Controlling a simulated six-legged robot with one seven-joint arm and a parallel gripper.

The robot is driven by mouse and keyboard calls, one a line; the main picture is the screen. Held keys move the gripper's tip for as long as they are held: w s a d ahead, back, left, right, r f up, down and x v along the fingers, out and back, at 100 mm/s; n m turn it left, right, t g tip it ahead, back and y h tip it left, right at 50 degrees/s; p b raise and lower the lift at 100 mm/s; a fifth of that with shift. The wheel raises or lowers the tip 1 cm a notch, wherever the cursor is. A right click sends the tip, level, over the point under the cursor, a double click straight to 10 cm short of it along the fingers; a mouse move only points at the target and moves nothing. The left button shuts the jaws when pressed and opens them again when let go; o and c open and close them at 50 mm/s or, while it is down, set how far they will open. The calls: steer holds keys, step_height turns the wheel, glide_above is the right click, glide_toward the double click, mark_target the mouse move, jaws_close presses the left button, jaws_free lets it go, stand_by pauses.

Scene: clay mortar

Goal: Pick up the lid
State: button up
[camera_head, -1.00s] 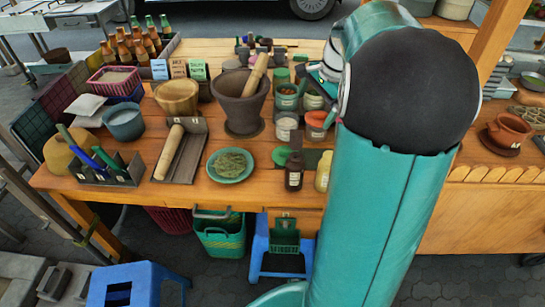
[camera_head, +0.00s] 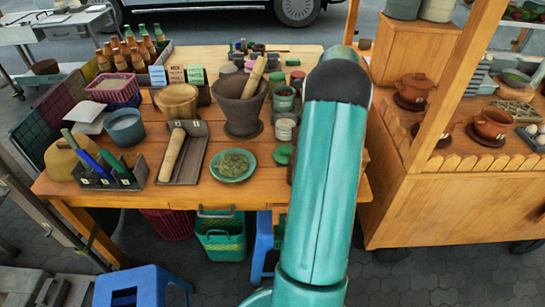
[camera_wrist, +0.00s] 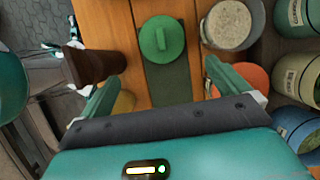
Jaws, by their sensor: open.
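The green lid (camera_wrist: 161,39) is round with a raised bar handle and lies flat on a dark strip on the wooden table in the wrist view. It also shows in the head view (camera_head: 282,154), just left of my arm. My gripper (camera_wrist: 161,84) is open and empty, its two fingers spread wide. In the wrist picture the lid lies above the gap between the fingertips, apart from both. In the head view my gripper is hidden behind my arm.
A jar with pale contents (camera_wrist: 232,22) stands close right of the lid, and a dark brown bottle (camera_wrist: 94,67) stands left. An orange-topped jar (camera_wrist: 228,79) is by the right finger. A green plate (camera_head: 232,166) and a mortar with pestle (camera_head: 240,100) stand left of my arm.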

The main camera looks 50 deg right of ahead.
glide_toward(290, 149)
steer(key=x, duration=0.5)
steer(key=shift+s, duration=0.15)
steer(key=x, duration=0.5)
steer(key=shift+w+f, duration=0.15)
steer(key=shift+w, duration=0.1)
steer(key=shift+a, duration=0.1)
steer(key=c, duration=0.7)
